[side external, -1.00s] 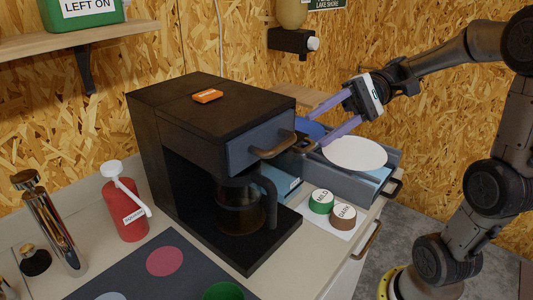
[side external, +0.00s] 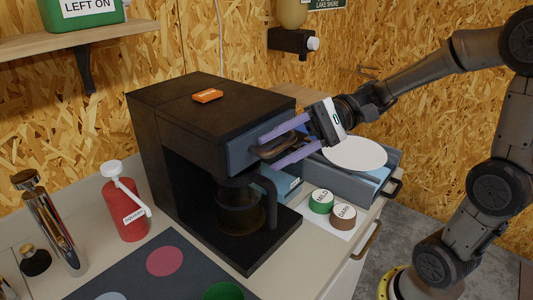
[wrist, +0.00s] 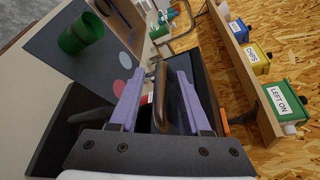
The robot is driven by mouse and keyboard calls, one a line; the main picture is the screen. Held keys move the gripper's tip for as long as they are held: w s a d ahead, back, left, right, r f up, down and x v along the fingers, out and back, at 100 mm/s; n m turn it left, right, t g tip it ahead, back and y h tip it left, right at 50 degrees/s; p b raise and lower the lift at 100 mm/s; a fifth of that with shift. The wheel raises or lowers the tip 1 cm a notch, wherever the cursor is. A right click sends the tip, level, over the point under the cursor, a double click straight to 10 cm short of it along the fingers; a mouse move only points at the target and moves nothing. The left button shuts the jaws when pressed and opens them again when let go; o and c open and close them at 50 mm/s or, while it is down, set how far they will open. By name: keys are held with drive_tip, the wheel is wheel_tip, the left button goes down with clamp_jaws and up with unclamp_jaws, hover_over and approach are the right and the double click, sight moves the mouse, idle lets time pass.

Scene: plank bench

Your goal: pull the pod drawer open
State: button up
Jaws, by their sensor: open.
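The pod drawer (side external: 238,152) is the blue-grey front in the upper part of the black coffee machine (side external: 180,118). It looks flush with the machine. Its brown bar handle (side external: 270,151) sticks out from the front. My gripper (side external: 267,154) is open, with one purple finger above the handle and one below it. In the wrist view the handle (wrist: 161,100) runs between the two spread fingers, with a gap on either side. The fingers hide part of the drawer front. I cannot tell whether a fingertip touches it.
A glass carafe (side external: 240,207) stands in the machine below the drawer. Green and brown pods (side external: 343,216) sit at the counter's right edge. A grey tray (side external: 345,186) with a white disc (side external: 355,153) is right of the machine. An orange item (side external: 207,96) lies on top.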

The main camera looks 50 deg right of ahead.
drive_tip(key=shift+x, duration=1.35)
clamp_jaws()
idle(0.5)
